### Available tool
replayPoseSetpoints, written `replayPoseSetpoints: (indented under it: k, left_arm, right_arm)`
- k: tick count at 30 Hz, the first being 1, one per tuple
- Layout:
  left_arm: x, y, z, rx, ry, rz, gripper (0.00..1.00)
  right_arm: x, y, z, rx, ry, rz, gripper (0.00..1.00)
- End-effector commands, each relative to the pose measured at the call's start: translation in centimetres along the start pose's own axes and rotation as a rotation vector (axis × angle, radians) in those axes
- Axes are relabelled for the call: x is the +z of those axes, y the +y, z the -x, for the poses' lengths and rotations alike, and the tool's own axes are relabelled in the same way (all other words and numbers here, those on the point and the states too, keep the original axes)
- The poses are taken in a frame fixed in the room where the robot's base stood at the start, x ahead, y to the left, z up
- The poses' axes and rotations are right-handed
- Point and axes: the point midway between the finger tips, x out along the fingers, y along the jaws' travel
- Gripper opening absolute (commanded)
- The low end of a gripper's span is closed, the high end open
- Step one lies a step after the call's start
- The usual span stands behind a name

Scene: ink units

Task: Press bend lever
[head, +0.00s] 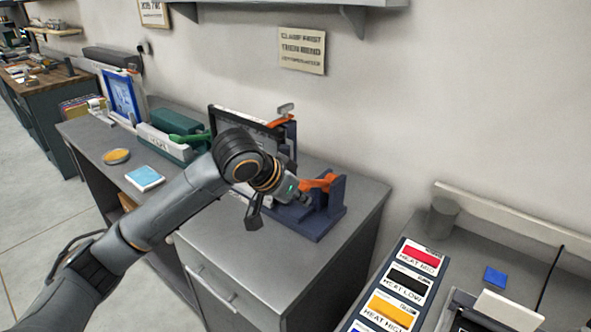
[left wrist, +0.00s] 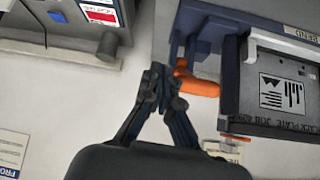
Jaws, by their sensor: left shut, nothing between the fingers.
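The bending jig (head: 328,212) is a dark blue frame on the grey cabinet, and an orange lever (head: 318,184) spans its right end. In the left wrist view the same orange lever (left wrist: 200,86) sticks out beside the blue frame (left wrist: 192,42). My left gripper (head: 304,198) is shut and empty, at the lever's near side. In the wrist view its closed fingertips (left wrist: 157,74) are just left of the lever; I cannot tell whether they touch it. My arm hides much of the jig in the head view. My right gripper is not in view.
A dark-framed plate (head: 232,118) stands behind my wrist, with another orange part (head: 283,121) by its top right corner. A green device (head: 180,135) is to the left. At the lower right is a panel of coloured labels (head: 408,281). The cabinet top in front is clear.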

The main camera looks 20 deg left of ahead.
Motion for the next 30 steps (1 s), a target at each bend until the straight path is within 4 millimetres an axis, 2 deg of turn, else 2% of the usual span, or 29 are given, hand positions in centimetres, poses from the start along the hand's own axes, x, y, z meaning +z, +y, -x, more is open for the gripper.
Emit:
replayPoseSetpoints:
  k: [1, 6, 12, 24, 30]
  left_arm:
    - [-1.6, -1.4, 1.4, -0.02, 0.015, 0.011, 0.0]
    - [-5.3, -4.5, 5.5, -0.049, 0.048, 0.065, 0.0]
    - [-7.4, -6.4, 8.4, -0.062, 0.072, 0.109, 0.0]
    - [-7.7, -6.7, 8.8, -0.063, 0.076, 0.117, 0.0]
    - [-7.8, -6.7, 7.6, -0.06, 0.073, 0.118, 0.0]
  right_arm:
    - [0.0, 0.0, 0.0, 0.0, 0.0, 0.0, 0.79]
    - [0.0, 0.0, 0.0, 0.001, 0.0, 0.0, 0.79]
    - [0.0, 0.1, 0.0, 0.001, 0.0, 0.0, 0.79]
    - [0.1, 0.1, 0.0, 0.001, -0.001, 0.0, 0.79]
    - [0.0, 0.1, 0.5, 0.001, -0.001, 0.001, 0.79]
